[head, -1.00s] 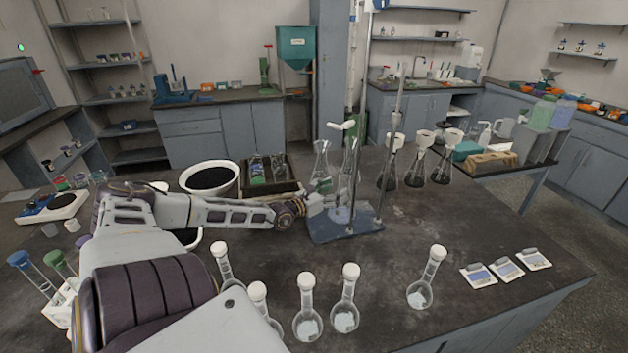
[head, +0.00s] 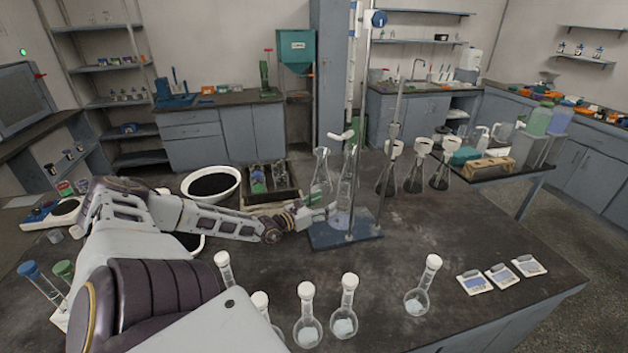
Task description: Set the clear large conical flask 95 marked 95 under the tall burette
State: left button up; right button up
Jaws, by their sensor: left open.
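The tall burette (head: 350,85) stands upright on a stand with a blue base plate (head: 335,236). A clear conical flask (head: 341,216) appears to stand on that plate below the burette. The stand's rod is in front of it, and I cannot read any number on it. Another clear conical flask (head: 320,180) stands just behind, to the left. My left gripper (head: 322,212) is open at the left edge of the plate, beside the flask on it. I cannot tell whether its fingers touch the glass. My right gripper is not in view.
Several dark-filled stoppered flasks (head: 415,178) stand right of the stand. Several white-capped round flasks (head: 345,318) line the front. A white bowl (head: 232,177) and a tray (head: 291,192) lie behind my left arm. The bench is clear right of the plate.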

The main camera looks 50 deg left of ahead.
pick_arm(q)
jog(key=s+p, duration=0.2)
jog(key=s, duration=0.2)
jog(key=shift+s+a+p, duration=0.1)
jog(key=shift+a+p, duration=0.05)
jog(key=shift+p, duration=0.25)
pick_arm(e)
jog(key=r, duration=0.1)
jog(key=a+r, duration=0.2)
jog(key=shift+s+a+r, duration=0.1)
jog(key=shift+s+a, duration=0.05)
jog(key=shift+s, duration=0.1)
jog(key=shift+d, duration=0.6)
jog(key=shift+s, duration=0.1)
